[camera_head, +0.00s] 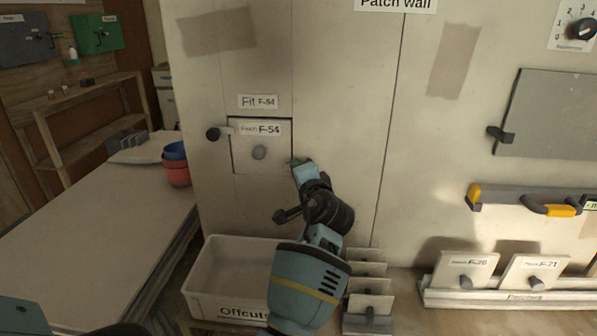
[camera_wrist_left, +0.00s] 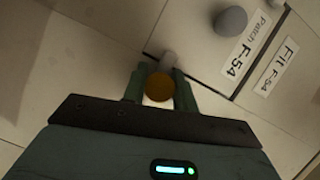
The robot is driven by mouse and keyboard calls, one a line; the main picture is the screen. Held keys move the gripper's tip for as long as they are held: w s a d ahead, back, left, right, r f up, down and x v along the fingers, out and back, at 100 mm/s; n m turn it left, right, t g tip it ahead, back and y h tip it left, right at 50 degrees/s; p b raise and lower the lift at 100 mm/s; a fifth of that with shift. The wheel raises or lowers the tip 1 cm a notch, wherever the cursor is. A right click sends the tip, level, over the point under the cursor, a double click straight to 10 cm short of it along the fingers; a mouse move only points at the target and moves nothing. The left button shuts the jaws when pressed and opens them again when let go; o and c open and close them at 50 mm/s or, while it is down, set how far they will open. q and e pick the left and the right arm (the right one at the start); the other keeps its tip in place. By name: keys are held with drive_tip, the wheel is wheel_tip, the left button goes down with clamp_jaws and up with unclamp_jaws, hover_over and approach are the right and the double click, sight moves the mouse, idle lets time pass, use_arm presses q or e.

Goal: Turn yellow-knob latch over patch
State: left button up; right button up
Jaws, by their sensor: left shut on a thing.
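Patch F-54 (camera_head: 272,162) sits in its square opening in the patch wall, with a grey knob (camera_head: 259,152) in its middle. It also shows in the left wrist view (camera_wrist_left: 205,55). My left gripper (camera_head: 297,163) is at the patch's right edge, and it hides most of the latch there. In the left wrist view, my left gripper (camera_wrist_left: 158,86) is shut on the yellow knob (camera_wrist_left: 157,88). My right gripper is not in view.
A dark-knobbed latch (camera_head: 213,133) is at the patch's upper left. An offcuts bin (camera_head: 205,299) and upright pieces (camera_head: 369,285) stand below. Patches F-70 (camera_head: 453,268) and F-71 (camera_head: 522,270) stand in a rack at right. A worktable (camera_head: 95,225) is at left.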

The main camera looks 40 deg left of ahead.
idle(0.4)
use_arm(q)
drive_tip(key=o, duration=1)
drive_tip(key=shift+d, duration=0.1)
drive_tip(key=v, duration=0.7)
drive_tip(key=shift+s+d, duration=0.25)
drive_tip(key=shift+d, duration=0.05)
